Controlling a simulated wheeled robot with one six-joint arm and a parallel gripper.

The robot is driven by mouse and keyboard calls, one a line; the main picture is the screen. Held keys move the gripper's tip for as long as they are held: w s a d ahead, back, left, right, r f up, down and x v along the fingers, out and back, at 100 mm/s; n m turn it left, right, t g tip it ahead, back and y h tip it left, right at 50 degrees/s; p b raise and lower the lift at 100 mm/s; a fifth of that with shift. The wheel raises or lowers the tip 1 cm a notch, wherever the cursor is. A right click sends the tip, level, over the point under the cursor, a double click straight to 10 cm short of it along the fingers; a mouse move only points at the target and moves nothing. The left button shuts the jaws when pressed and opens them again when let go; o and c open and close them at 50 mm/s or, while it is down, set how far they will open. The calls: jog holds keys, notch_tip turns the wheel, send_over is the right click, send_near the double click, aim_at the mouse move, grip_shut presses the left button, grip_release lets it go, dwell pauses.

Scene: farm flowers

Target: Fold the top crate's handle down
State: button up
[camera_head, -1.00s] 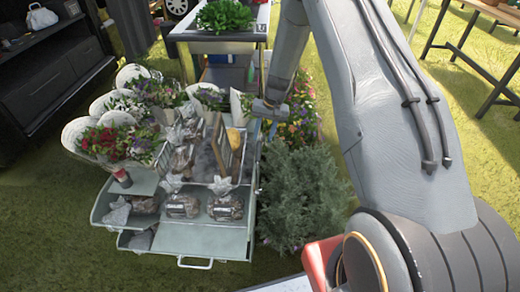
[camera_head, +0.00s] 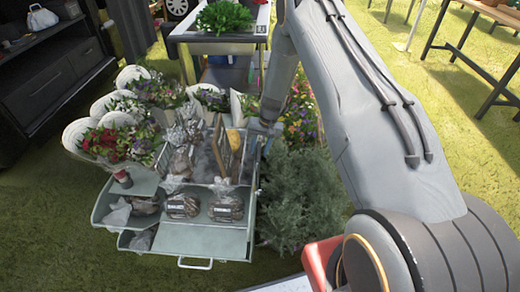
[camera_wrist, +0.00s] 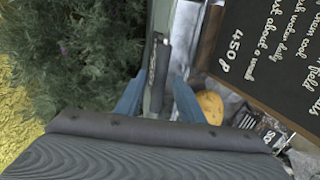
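The top crate (camera_head: 252,165) is pale grey-green and holds wrapped bags and a framed sign. In the wrist view its side rim (camera_wrist: 160,22) runs upright through the middle. A slim grey bar, which looks like the handle (camera_wrist: 161,62), lies along this rim. My gripper (camera_wrist: 157,98) is open, with one blue finger on each side of the rim and bar. I cannot tell whether the fingers touch either. In the head view my gripper (camera_head: 265,127) is at the crate's right side, partly hidden by the arm.
A framed chalkboard sign (camera_wrist: 270,50) and an orange round item (camera_wrist: 210,106) sit close to the right finger. A leafy bush (camera_head: 300,195) stands right of the crates. Bouquets (camera_head: 118,140) crowd the left. A lower crate has a pale front handle (camera_head: 195,264).

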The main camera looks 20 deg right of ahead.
jog(key=c, duration=0.7)
jog(key=shift+d, duration=0.15)
grip_shut()
jog(key=shift+y, duration=0.3)
jog(key=s+d+f+t+y+b, duration=0.2)
jog(key=d+f+t+y+b, duration=0.3)
jog(key=y+b, duration=1)
jog(key=f+b, duration=0.2)
jog(key=b, duration=0.3)
jog(key=shift+d+y, duration=0.2)
jog(key=shift+y, duration=0.1)
jog(key=shift+r, duration=0.1)
